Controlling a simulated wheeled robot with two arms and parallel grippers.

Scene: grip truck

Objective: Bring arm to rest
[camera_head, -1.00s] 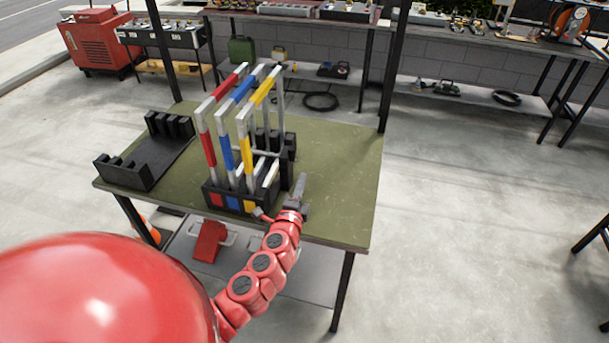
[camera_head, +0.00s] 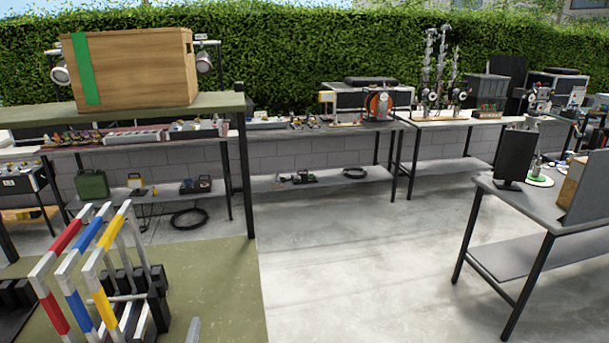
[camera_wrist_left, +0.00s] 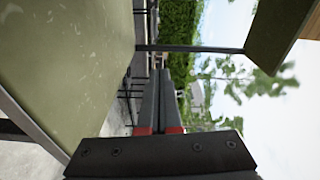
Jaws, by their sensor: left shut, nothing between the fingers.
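My left gripper shows in the left wrist view (camera_wrist_left: 165,80) with its two dark fingers together and nothing between them. In the head view only a grey tip of it (camera_head: 193,330) shows at the bottom edge, just right of the rack with red, blue and yellow striped frames (camera_head: 97,260). The rest of my left arm is out of the head view. My right gripper is in neither view.
The green table (camera_head: 225,285) bears the rack, with a black holder (camera_head: 12,305) at its left. A wooden box (camera_head: 130,68) stands on the shelf above. Grey benches line the back; another table (camera_head: 520,210) stands right. The concrete floor between is clear.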

